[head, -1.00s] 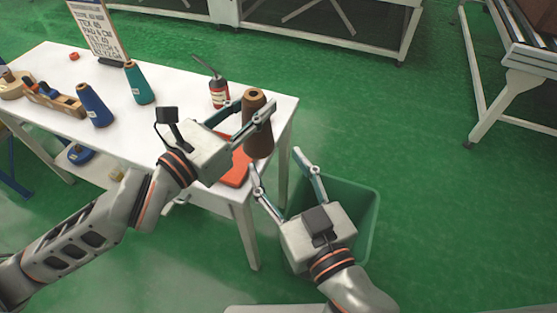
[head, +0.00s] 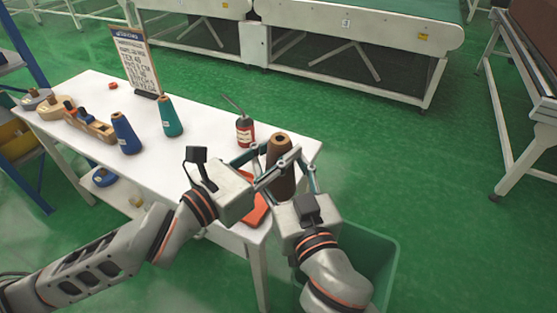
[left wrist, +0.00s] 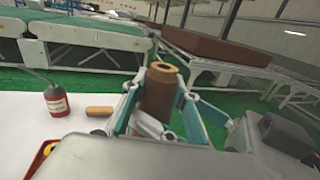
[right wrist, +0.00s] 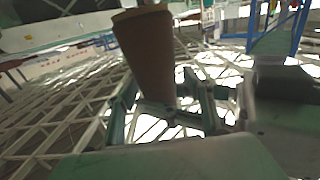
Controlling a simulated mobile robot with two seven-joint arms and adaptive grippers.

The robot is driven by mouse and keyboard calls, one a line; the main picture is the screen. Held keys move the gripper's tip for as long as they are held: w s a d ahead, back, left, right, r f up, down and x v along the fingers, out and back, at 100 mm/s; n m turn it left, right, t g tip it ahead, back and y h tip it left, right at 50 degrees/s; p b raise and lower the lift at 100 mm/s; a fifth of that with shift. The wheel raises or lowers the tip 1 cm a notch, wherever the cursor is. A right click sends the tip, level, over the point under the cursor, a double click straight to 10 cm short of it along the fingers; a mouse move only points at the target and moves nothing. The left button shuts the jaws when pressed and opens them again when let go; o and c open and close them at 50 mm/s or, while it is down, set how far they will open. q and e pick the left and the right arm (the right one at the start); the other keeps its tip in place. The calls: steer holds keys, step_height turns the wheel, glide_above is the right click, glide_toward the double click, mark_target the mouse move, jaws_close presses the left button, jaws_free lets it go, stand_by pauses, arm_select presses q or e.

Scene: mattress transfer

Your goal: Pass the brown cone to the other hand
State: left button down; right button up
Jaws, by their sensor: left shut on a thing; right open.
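The brown cone (head: 281,172) is upright near the right end of the white table, held in my left gripper (head: 277,168). The left gripper is shut on it, with its fingers on either side, as the left wrist view also shows for the cone (left wrist: 158,92). My right gripper (head: 283,172) is open, with its fingers reaching up around the cone from the near side. In the right wrist view the cone (right wrist: 147,55) stands between the right fingers. Whether the right fingers touch it cannot be told.
The white table (head: 190,157) bears a blue cone (head: 126,134), a teal cone (head: 171,117), a sign (head: 135,60) and a red oil can (head: 245,130). An orange-red item (head: 256,211) lies under the left gripper. A green bin (head: 381,262) stands on the floor below my right arm.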

steer(key=shift+w+a, duration=0.2)
steer(key=shift+w, duration=0.3)
steer(key=c, duration=1.4)
arm_select(q)
steer(key=c, duration=1.5)
jaws_free()
arm_select(e)
steer(key=shift+s+r, duration=0.1)
